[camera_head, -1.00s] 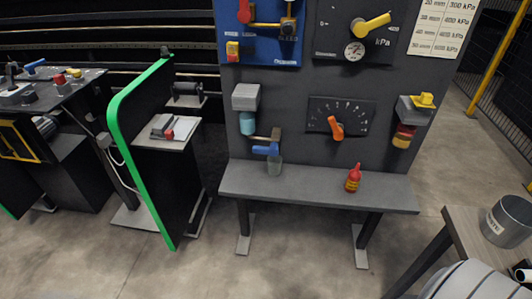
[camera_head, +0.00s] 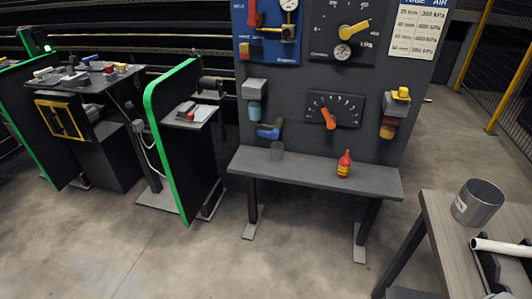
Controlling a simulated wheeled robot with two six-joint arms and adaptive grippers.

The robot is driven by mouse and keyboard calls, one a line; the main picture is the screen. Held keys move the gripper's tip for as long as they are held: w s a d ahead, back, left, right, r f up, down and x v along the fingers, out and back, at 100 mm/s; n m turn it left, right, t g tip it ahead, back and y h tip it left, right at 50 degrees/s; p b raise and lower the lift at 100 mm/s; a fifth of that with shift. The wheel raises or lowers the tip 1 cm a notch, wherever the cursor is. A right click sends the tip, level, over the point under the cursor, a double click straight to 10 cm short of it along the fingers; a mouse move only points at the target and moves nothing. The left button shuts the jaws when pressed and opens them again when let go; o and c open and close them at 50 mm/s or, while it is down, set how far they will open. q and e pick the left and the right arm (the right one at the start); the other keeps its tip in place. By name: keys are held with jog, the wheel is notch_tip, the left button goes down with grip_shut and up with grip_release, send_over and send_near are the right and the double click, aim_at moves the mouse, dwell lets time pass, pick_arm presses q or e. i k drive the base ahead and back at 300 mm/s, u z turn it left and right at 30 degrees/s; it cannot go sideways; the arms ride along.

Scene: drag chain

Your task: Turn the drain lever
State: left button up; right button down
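A blue lever (camera_head: 269,133) sits low on the left of the dark upright panel (camera_head: 290,75), below a grey block (camera_head: 255,87) with a blue-green bowl (camera_head: 255,111). It looks like the drain lever, though no label on it can be read. Neither of my grippers is in view, and nothing touches the lever.
An orange pointer handle (camera_head: 328,119) sits on a dial, with a yellow handle (camera_head: 355,30) above. A red bottle (camera_head: 344,164) stands on the shelf. A green-edged partition (camera_head: 165,150) is at left; a table with a metal bucket (camera_head: 477,203) is at right. Open floor lies in front.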

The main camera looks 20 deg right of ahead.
aim_at(274, 135)
jog(key=u, duration=0.45)
jog(key=i, duration=0.5)
jog(key=u, duration=0.3)
